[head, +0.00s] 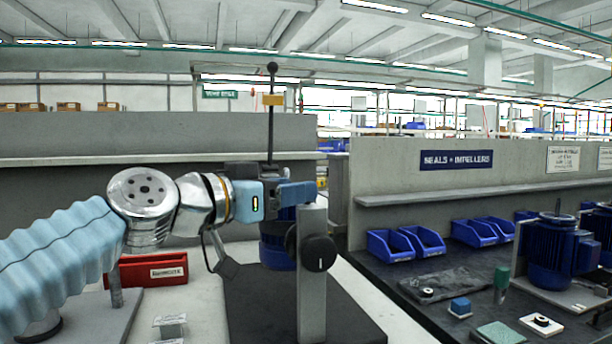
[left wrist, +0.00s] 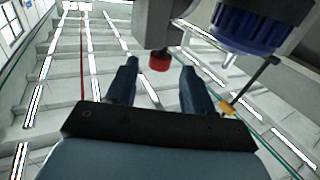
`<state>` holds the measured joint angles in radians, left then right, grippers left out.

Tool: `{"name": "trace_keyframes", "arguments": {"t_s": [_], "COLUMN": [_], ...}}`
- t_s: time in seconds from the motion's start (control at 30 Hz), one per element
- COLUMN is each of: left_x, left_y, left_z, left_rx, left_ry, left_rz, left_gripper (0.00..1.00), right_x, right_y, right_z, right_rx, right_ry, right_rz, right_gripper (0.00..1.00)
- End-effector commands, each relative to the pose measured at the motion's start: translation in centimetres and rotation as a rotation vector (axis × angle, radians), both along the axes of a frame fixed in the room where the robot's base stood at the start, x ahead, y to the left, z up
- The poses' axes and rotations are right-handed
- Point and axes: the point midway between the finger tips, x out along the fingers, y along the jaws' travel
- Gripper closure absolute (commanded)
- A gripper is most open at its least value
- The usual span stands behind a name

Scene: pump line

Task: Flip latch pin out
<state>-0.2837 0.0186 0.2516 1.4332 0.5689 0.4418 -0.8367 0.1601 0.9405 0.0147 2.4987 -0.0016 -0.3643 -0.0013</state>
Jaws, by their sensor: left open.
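A short red-ended pin (left wrist: 160,61), which looks like the latch pin, juts from a grey post in the left wrist view. My left gripper (left wrist: 158,68) is open, its two dark blue fingers apart with the red end showing between the tips. I cannot tell whether they touch it. In the head view my left gripper (head: 297,192) is at the top of the grey upright post (head: 312,285), and the pin is hidden there. A black round knob (head: 318,252) is on the post. My right gripper is not in view.
A thin upright rod with a black ball (head: 272,68) and yellow tag (head: 273,100) rises behind my left gripper. A blue pump (head: 277,252) is behind the post. A red bin (head: 152,269) is at left. Blue bins (head: 390,245) and a motor (head: 552,255) occupy the right bench.

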Motion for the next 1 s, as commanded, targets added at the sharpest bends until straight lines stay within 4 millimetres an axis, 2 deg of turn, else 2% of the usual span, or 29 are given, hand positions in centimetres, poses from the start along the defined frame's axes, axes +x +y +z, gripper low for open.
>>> {"name": "trace_keyframes", "arguments": {"t_s": [0.03, 0.23, 0.6, 0.93, 1.0], "left_x": [0.6, 2.3, 2.7, 2.7, 2.7], "left_y": [-0.8, -2.5, -2.8, -2.8, -2.8], "left_z": [0.3, 0.1, 0.0, 0.0, 0.0], "left_rx": [0.000, -0.001, -0.001, -0.001, -0.001], "left_ry": [0.001, 0.001, -0.001, -0.001, -0.001], "left_rz": [-0.003, -0.001, 0.000, 0.000, 0.000], "left_gripper": [0.48, 0.48, 0.49, 1.00, 1.00], "right_x": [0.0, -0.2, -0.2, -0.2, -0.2], "right_y": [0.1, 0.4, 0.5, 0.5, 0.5], "right_z": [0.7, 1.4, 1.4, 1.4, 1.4], "right_rx": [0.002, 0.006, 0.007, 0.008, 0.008], "right_ry": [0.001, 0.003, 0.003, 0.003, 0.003], "right_rz": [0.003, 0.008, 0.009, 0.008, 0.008], "right_gripper": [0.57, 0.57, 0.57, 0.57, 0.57]}}
